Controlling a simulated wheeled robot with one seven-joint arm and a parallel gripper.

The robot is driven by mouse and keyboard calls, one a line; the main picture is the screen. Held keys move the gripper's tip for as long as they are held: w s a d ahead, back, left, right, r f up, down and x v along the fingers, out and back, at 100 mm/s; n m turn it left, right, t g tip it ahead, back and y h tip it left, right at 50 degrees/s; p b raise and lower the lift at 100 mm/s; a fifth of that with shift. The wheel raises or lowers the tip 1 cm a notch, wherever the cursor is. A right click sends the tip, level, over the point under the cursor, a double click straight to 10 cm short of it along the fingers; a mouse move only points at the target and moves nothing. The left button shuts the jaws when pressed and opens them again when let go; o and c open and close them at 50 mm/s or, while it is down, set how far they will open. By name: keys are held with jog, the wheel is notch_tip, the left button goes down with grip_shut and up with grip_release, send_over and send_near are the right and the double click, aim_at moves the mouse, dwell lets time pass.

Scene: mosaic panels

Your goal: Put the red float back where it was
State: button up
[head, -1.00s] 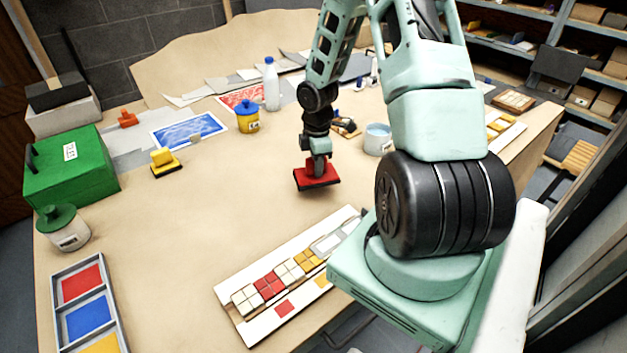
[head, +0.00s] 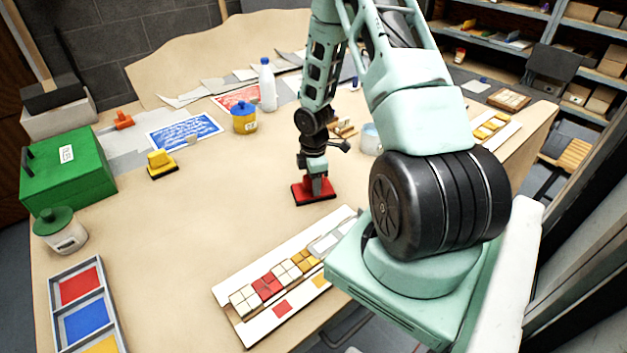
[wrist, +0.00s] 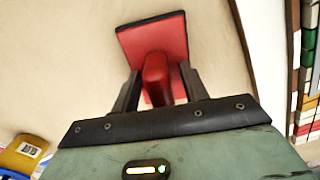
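The red float (head: 301,194) is a red block on a dark base. It appears to rest flat on the bare tabletop in the middle of the table, behind the mosaic strip. My gripper (head: 315,183) points down over it. In the wrist view the float's red plate (wrist: 137,40) and rounded red handle (wrist: 156,75) lie between the two fingers of my gripper (wrist: 160,75). The fingers stand apart, with a narrow gap to the handle, so they look open around it. The float's underside is hidden.
A yellow float (head: 161,164) and an orange-red one (head: 123,119) stand at the left. A yellow pot (head: 244,122), a white bottle (head: 267,85) and a pale cup (head: 371,138) stand behind. The mosaic strip (head: 236,313) lies in front. Table left of the float is clear.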

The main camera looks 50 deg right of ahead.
jog(key=shift+r, duration=0.1)
notch_tip(320, 180, up, 11)
jog(key=shift+r+b, duration=0.2)
jog(key=shift+b, duration=0.35)
jog(key=shift+r, duration=0.35)
jog(key=a+r+m, duration=0.1)
jog(key=a+r, duration=0.3)
jog(key=a, duration=0.8)
jog(key=a+r, duration=0.4)
jog(key=a, duration=0.9)
jog(key=s+a+r+m, duration=0.1)
jog(key=s+a+r, duration=0.1)
jog(key=s+a, duration=0.6)
jog(key=s+a+r+m, duration=0.1)
jog(key=s+a+r, duration=0.1)
jog(key=s+a, duration=0.5)
jog(key=shift+s+a+r+y, duration=0.3)
jog(key=shift+s+a+r, duration=0.05)
jog(key=shift+s, duration=0.7)
